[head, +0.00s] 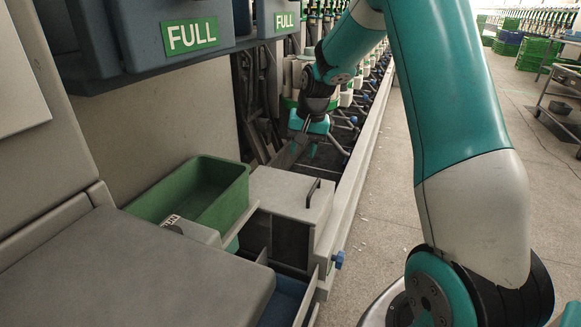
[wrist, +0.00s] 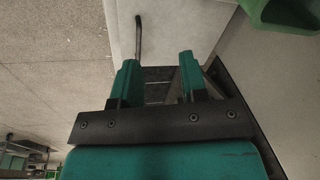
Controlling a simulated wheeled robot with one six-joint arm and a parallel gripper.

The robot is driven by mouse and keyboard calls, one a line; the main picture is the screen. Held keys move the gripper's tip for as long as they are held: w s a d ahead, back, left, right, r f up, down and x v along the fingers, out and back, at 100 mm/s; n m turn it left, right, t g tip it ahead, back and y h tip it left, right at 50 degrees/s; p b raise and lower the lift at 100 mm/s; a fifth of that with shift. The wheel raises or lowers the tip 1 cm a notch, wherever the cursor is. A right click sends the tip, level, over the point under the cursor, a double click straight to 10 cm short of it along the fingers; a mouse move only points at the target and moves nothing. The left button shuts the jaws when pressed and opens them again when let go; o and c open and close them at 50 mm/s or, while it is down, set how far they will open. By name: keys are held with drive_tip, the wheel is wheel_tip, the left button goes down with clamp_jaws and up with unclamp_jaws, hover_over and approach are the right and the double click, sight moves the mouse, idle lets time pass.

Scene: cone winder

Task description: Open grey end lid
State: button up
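The grey end lid (head: 283,187) lies flat on top of the box at the machine's end, with a dark opening on the box's near side. A thin dark bar handle (head: 313,193) stands at the lid's right side. My gripper (head: 287,155) is beyond the lid and above it, pointing down and apart from the handle. In the wrist view the two teal fingers of my gripper (wrist: 159,75) are spread with nothing between them. The handle (wrist: 138,38) shows ahead of the left finger, on the pale lid (wrist: 180,28).
A green bin (head: 205,193) stands left of the lid; its corner also shows in the wrist view (wrist: 280,15). Grey bins with FULL labels (head: 190,36) overhang at upper left. A long pale rail (head: 345,190) runs along the machine, with open floor (head: 400,190) to its right.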

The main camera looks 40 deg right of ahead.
drive_tip(key=s+a+r+n, duration=0.2)
drive_tip(key=s+a+n, duration=0.2)
drive_tip(key=s+a, duration=0.4)
drive_tip(key=shift+s+a+r, duration=0.15)
drive_tip(key=shift+s+a, duration=0.2)
drive_tip(key=shift+a, duration=1)
drive_tip(key=shift+n, duration=0.3)
drive_tip(key=s+a+r+n+g+y, duration=0.15)
drive_tip(key=s+a+r+n, duration=0.3)
drive_tip(key=s+a, duration=0.55)
drive_tip(key=s+a+r+n+g+y, duration=0.1)
drive_tip(key=s+a+r+n+y, duration=0.15)
drive_tip(key=s+a+n, duration=0.55)
wheel_tip(320, 180, up, 27)
drive_tip(key=s+m+p, duration=0.1)
drive_tip(key=m+p, duration=0.1)
drive_tip(key=p, duration=2.4)
drive_tip(key=shift+s+a+h+p, duration=0.3)
drive_tip(key=shift+s+a+p, duration=0.05)
drive_tip(key=shift+a, duration=0.05)
drive_tip(key=shift+t, duration=0.25)
